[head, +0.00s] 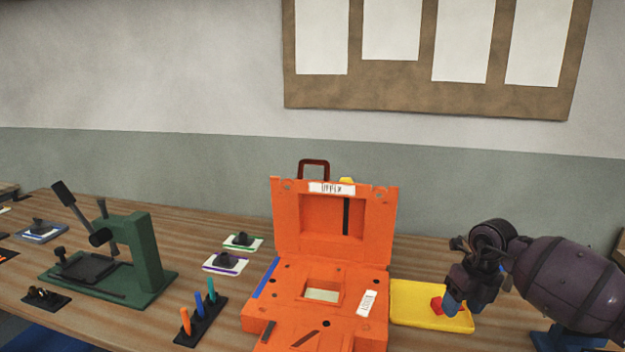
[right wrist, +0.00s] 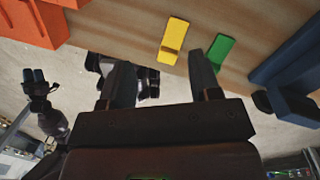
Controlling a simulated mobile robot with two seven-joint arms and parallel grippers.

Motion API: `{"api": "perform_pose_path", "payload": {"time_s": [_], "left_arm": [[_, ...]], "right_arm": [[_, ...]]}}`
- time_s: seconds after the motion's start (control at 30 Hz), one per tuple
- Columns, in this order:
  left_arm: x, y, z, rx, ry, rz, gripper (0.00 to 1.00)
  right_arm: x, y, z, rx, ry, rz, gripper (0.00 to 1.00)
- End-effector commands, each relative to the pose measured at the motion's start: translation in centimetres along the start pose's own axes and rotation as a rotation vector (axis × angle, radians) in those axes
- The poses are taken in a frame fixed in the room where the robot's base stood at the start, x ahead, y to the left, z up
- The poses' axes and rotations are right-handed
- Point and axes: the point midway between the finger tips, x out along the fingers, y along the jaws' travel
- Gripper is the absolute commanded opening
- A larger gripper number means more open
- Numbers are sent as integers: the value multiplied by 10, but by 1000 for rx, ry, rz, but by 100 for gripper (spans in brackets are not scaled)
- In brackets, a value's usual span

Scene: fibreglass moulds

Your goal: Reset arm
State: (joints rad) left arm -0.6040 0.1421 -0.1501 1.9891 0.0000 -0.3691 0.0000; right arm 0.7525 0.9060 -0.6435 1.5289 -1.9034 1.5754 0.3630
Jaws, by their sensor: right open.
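My right gripper (head: 462,296) hangs over the right part of the yellow tray (head: 405,318), right of the orange mould case, in the head view. In the right wrist view, my right gripper (right wrist: 160,82) has its two dark fingers spread apart with nothing held between them. A dark jointed arm end (right wrist: 38,92), which looks like my left gripper, shows small at the left of that view; its jaws are too small to judge. My left gripper is outside the head view.
The open orange case (head: 335,232) stands mid-table. A green press (head: 150,252) and a rack of coloured pens (head: 202,318) are to its left. A red block (head: 437,305) is on the tray. The wrist view shows a yellow piece (right wrist: 174,38) and a green piece (right wrist: 220,50).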

Motion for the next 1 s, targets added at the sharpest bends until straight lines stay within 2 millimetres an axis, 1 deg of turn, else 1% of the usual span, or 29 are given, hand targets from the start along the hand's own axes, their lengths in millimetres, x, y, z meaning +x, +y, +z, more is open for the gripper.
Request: {"api": "perform_pose_path", "payload": {"time_s": [0.03, 0.1, 0.17, 0.2, 0.27, 0.3, 0.4, 0.5, 0.6, 0.7, 0.77, 0.87, 0.97, 1.0], "left_arm": [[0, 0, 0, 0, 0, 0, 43], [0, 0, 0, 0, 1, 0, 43], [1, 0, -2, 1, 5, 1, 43], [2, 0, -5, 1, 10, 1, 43], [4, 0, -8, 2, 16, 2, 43], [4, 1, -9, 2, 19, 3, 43], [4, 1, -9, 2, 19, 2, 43], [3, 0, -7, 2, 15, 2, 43], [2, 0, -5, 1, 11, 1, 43], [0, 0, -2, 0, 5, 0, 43], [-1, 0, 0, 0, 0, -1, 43], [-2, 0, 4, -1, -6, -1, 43], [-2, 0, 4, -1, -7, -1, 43], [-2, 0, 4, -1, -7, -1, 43]], "right_arm": [[10, 16, -1, -14, -25, 68, 57], [21, 39, -2, -29, -68, 167, 57], [29, 60, -3, -37, -107, 260, 57], [33, 75, -4, -40, -138, 327, 57], [38, 99, -7, -36, -185, 437, 57], [39, 115, -8, -27, -220, 516, 57], [37, 154, -13, 16, -314, 720, 57], [27, 183, -18, 95, -411, 915, 57], [12, 202, -21, 203, -510, 1095, 57], [-4, 210, -24, 343, -607, 1257, 57], [-13, 209, -27, 441, -662, 1344, 57], [-26, 201, -31, 627, -750, 1468, 57], [-33, 185, -38, 839, -830, 1563, 57], [-34, 176, -41, 930, -859, 1592, 57]]}}
